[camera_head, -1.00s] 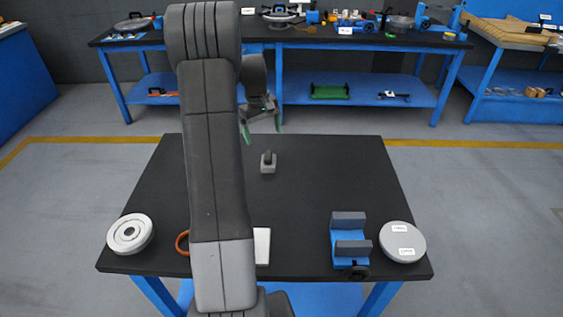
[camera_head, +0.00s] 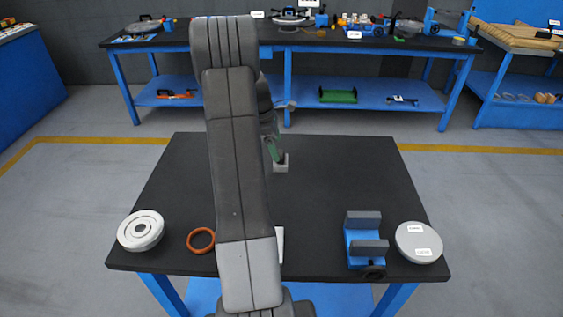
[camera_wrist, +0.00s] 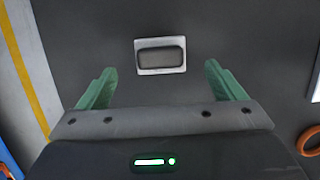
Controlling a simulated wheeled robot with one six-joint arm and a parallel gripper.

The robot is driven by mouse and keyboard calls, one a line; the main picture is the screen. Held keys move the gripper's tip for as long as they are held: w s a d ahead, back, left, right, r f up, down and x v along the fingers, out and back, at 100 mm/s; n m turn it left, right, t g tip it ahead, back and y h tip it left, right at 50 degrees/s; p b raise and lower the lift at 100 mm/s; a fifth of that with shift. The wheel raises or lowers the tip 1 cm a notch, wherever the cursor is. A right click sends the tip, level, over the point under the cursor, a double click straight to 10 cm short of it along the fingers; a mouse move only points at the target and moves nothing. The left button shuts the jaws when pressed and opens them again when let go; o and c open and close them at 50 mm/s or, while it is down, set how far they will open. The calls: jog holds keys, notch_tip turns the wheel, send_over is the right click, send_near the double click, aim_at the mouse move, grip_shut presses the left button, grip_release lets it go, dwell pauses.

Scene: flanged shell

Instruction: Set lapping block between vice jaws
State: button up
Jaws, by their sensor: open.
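The lapping block appears to be the small light-grey block with a dark top (camera_head: 281,163) on the far middle of the black table. In the wrist view this block (camera_wrist: 161,55) lies ahead of the fingertips, roughly centred between them and apart from both. My gripper (camera_head: 274,151) is open and empty, with green fingers, close to the block; in the wrist view the fingers (camera_wrist: 160,82) stand wide apart. The blue vice (camera_head: 362,250) with two grey jaws stands at the table's front right. The gap between its jaws looks empty.
A grey round disc (camera_head: 418,241) with labels sits right of the vice. A white ring-shaped part (camera_head: 141,230) and an orange ring (camera_head: 201,240) lie at the front left. A white flat item (camera_head: 280,245) is partly hidden by my arm. The table's middle right is clear.

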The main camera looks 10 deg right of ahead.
aim_at(281, 154)
jog(key=shift+x, duration=3.35)
jog(key=shift+s+d, duration=0.1)
jog(key=shift+d, duration=0.1)
jog(key=shift+r, duration=0.1)
jog(key=c, duration=1.4)
